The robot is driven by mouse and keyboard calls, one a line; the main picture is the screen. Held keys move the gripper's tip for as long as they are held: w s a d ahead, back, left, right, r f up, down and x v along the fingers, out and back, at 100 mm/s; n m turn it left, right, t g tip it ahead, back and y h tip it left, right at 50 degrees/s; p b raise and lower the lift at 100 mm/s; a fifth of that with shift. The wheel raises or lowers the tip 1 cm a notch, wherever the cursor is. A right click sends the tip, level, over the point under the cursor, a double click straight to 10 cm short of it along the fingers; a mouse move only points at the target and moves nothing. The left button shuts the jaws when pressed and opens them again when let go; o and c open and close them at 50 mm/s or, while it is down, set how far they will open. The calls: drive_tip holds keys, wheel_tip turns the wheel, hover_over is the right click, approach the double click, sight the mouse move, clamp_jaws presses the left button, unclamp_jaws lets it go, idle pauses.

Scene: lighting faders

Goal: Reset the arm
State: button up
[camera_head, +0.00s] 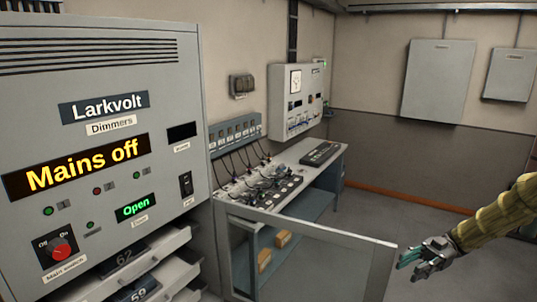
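My arm in a yellow-green sleeve comes in from the right edge. My gripper (411,264) hangs in the air at the lower right, its teal fingertips pointing left and apart, with nothing seen between them. It is beside the right end of a framed clear door (310,262) that stands swung out from the dimmer cabinet (100,90). The cabinet's amber display (77,167) reads "Mains off" and its green display (132,207) reads "Open". A red main switch knob (61,247) is at the cabinet's lower left, far from my gripper.
Pulled-out dimmer modules (150,262) show below the cabinet's front. A desk (325,165) with cables and fader gear stands behind the door. A grey control box (299,100) hangs above it, and blank panels (438,82) on the right wall. The floor (400,215) right of the desk is clear.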

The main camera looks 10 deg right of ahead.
drive_tip(key=w+a+f+m+t+h+b, duration=0.1)
drive_tip(key=w+a+f+m+t+b, duration=0.3)
drive_tip(key=a+f, duration=0.3)
drive_tip(key=w+a+f+m+t+h+b, duration=0.1)
drive_tip(key=w+a+f+m+t+b, duration=0.15)
drive_tip(key=a+f+m+t, duration=0.35)
drive_tip(key=w+a+f+m+t+b, duration=0.2)
drive_tip(key=w+a+f+t, duration=0.15)
drive_tip(key=a+f, duration=0.55)
wheel_tip(320, 180, down, 11)
drive_tip(key=s+a+m+t+h+b, duration=0.2)
drive_tip(key=a+m+h+b, duration=0.1)
drive_tip(key=m+h, duration=0.15)
drive_tip(key=s+a+f+m+g+h+b, duration=0.25)
drive_tip(key=s+f+g+h+b, duration=0.35)
drive_tip(key=s+f, duration=1)
drive_tip(key=s+d+f+m+g+h+b, duration=0.1)
drive_tip(key=s+f, duration=0.4)
drive_tip(key=s, duration=0.5)
drive_tip(key=s+d+f+m+g+h+b, duration=0.1)
drive_tip(key=s+d+f+m+g+h, duration=0.1)
drive_tip(key=s, duration=0.9)
wheel_tip(320, 180, down, 3)
drive_tip(key=shift+s+r+g+h, duration=0.15)
drive_tip(key=shift+s+g+h, duration=0.15)
drive_tip(key=shift+g+h, duration=0.6)
